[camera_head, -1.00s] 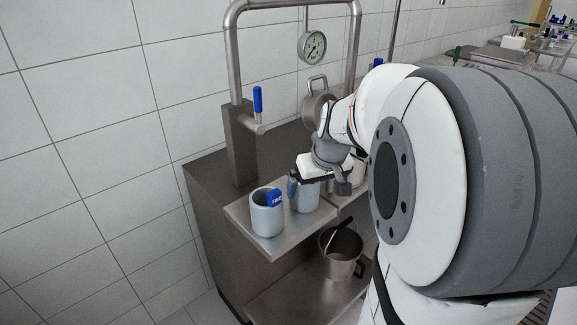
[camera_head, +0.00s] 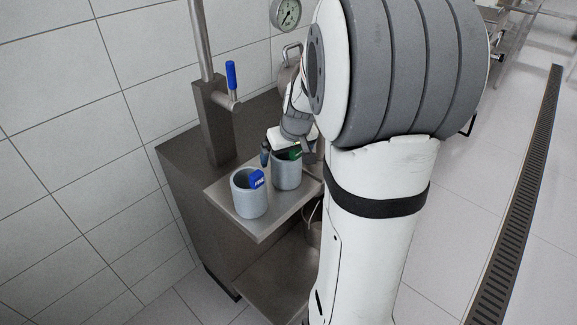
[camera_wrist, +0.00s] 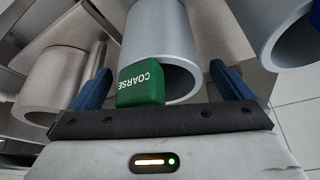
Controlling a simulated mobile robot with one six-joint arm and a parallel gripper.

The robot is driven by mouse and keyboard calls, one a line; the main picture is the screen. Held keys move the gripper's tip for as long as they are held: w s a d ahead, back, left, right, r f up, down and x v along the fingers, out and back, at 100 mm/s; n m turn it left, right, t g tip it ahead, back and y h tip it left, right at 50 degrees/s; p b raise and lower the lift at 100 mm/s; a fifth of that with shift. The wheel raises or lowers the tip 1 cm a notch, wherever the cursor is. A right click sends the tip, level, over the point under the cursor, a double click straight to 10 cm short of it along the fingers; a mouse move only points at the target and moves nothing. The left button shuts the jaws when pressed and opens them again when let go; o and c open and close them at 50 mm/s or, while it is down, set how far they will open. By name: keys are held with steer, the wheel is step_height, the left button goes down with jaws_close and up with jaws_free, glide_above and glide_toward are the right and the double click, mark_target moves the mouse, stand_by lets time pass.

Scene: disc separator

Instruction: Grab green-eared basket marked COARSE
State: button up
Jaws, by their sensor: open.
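The COARSE basket is a grey cylinder with a green ear. It stands on the steel shelf in the head view (camera_head: 287,175), right of the blue-eared basket (camera_head: 246,198). In the wrist view the COARSE basket (camera_wrist: 163,38) shows its open rim, and its green ear (camera_wrist: 141,85) reads COARSE. My gripper (camera_wrist: 165,85) is open, with one blue finger on each side of the green ear; the right finger stands well apart from it. My gripper also shows at the COARSE basket's top in the head view (camera_head: 281,152). I cannot tell whether anything touches.
The blue-eared basket's rim also shows at the wrist view's upper right (camera_wrist: 290,35). A steel cylindrical part (camera_wrist: 52,78) lies left of the left finger. A blue-handled lever (camera_head: 231,76) and a gauge (camera_head: 286,13) rise behind the shelf (camera_head: 268,226).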

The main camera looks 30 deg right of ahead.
steer(key=shift+f, duration=0.2)
steer(key=shift+r, duration=0.1)
steer(key=c, duration=1.2)
